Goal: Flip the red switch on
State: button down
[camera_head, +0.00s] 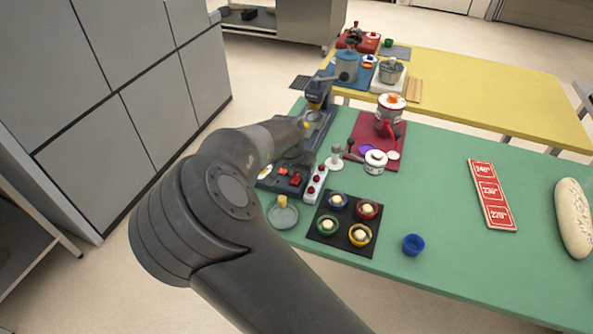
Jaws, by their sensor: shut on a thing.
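A dark control panel (270,185) lies at the left edge of the green table, partly covered by my arm. A red switch (296,179) shows on it, with a smaller orange-red part (283,171) beside it. My gripper (294,165) points down just above the panel at the end of my arm and is small and dark. Its jaws are shut at the red switch; the contact itself is too small to see clearly. Whether the switch is up or down cannot be told.
A white strip with red buttons (316,184) is close to the right of the panel. A white-topped stand (336,158), a dark tray (344,222) with several coloured cups, and a glass dish (282,215) are close by. A blue cup (413,245) stands apart; green table around it is clear.

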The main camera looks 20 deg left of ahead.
jog(key=shift+g, duration=0.4)
jog(key=c, duration=1.2)
grip_release()
jog(key=shift+w, duration=0.1)
jog(key=shift+c, duration=0.2)
jog(key=v, duration=1)
jog(key=shift+r, duration=0.35)
jog(key=shift+c, duration=0.2)
